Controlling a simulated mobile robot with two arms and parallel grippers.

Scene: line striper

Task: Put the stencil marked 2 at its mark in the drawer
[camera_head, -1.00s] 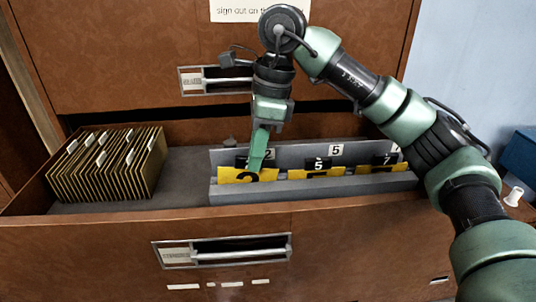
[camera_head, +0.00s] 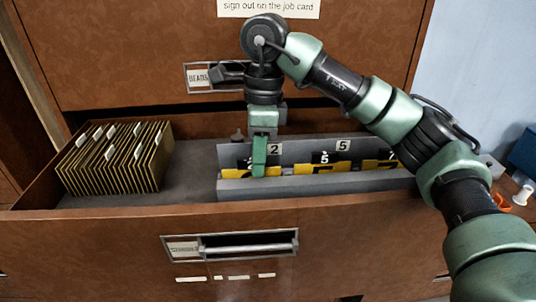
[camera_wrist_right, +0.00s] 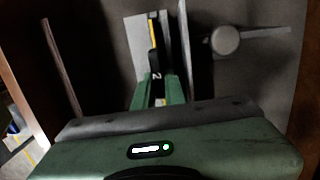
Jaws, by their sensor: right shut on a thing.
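The stencil marked 2 (camera_head: 243,173) is a yellow plate with a black tab. It stands upright at the left end of the grey rack (camera_head: 325,185) in the open drawer, its lower part hidden behind the rack's front wall. A white label 2 (camera_head: 275,149) is on the rack's back wall just behind it. My right gripper (camera_head: 259,170) points down and is shut on the stencil, covering part of its face. In the right wrist view the black tab with its 2 (camera_wrist_right: 156,76) shows between the fingers (camera_wrist_right: 159,92). My left gripper is out of view.
Stencils 5 (camera_head: 325,168) and 7 (camera_head: 381,166) stand to the right in the same rack. A row of tan folders (camera_head: 115,160) fills the drawer's left part. Bare drawer floor (camera_head: 195,170) lies between. A closed drawer (camera_head: 130,50) is above.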

